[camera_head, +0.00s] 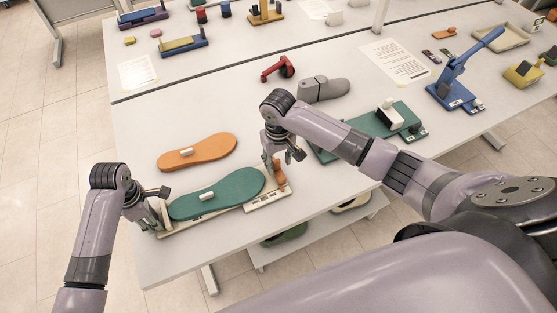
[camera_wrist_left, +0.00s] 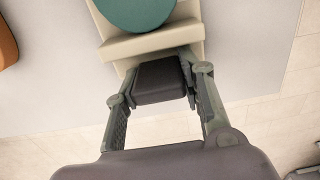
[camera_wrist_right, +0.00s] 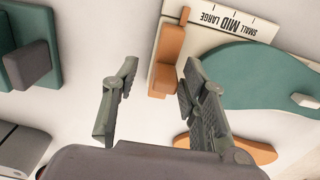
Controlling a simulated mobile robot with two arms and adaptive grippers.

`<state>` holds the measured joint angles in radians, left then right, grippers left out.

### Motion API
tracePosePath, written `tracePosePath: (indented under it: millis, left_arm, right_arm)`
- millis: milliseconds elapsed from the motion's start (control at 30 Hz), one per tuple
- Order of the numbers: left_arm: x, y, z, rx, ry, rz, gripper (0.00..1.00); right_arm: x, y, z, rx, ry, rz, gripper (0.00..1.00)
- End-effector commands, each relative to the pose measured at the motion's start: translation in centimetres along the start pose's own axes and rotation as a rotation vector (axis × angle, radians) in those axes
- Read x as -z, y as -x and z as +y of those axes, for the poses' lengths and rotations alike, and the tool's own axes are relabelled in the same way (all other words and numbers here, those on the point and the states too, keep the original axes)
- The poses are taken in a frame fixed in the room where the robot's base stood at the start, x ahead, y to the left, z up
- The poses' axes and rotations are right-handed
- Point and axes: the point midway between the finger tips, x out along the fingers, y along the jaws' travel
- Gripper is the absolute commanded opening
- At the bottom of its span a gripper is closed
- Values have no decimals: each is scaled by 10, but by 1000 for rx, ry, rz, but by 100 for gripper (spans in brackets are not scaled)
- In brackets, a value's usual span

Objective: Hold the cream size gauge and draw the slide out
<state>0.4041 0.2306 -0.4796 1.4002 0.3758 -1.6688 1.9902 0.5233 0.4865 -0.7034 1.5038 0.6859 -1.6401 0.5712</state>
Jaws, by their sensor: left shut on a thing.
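The cream size gauge (camera_head: 262,201) lies along the table's front edge with a green sole (camera_head: 222,196) on it. Its scale in the right wrist view (camera_wrist_right: 222,22) reads SMALL, MID, LARGE. My left gripper (camera_head: 154,215) is shut on the dark grip block (camera_wrist_left: 160,82) at the gauge's left end, beside the cream end bar (camera_wrist_left: 150,40). The orange slide (camera_wrist_right: 167,58) stands at the gauge's right end. My right gripper (camera_wrist_right: 155,92) is open and empty near the slide; the slide shows beyond its fingertips, closer to the right-hand finger. In the head view the right gripper (camera_head: 283,150) partly hides the slide.
An orange sole (camera_head: 196,151) lies just behind the gauge. A grey shoe form (camera_head: 325,88), a red part (camera_head: 279,68) and a green fixture (camera_head: 375,122) stand to the right. A blue press (camera_head: 462,75) is further right.

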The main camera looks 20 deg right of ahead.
Motion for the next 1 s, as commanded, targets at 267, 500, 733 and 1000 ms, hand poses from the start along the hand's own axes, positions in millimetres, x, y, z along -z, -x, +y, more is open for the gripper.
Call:
tracePosePath:
  millis: [267,500,733,1000]
  left_arm:
    - [-2,0,0,0,-2,-4,3]
    - [-2,0,0,0,-2,-5,3]
    - [-2,0,0,0,-2,-6,3]
    - [-2,0,0,0,-2,-6,3]
  right_arm:
    - [2,46,0,1,0,7,40]
    - [2,94,0,0,0,6,40]
    - [1,117,0,-1,-1,3,40]
    - [0,119,0,-1,-1,1,40]
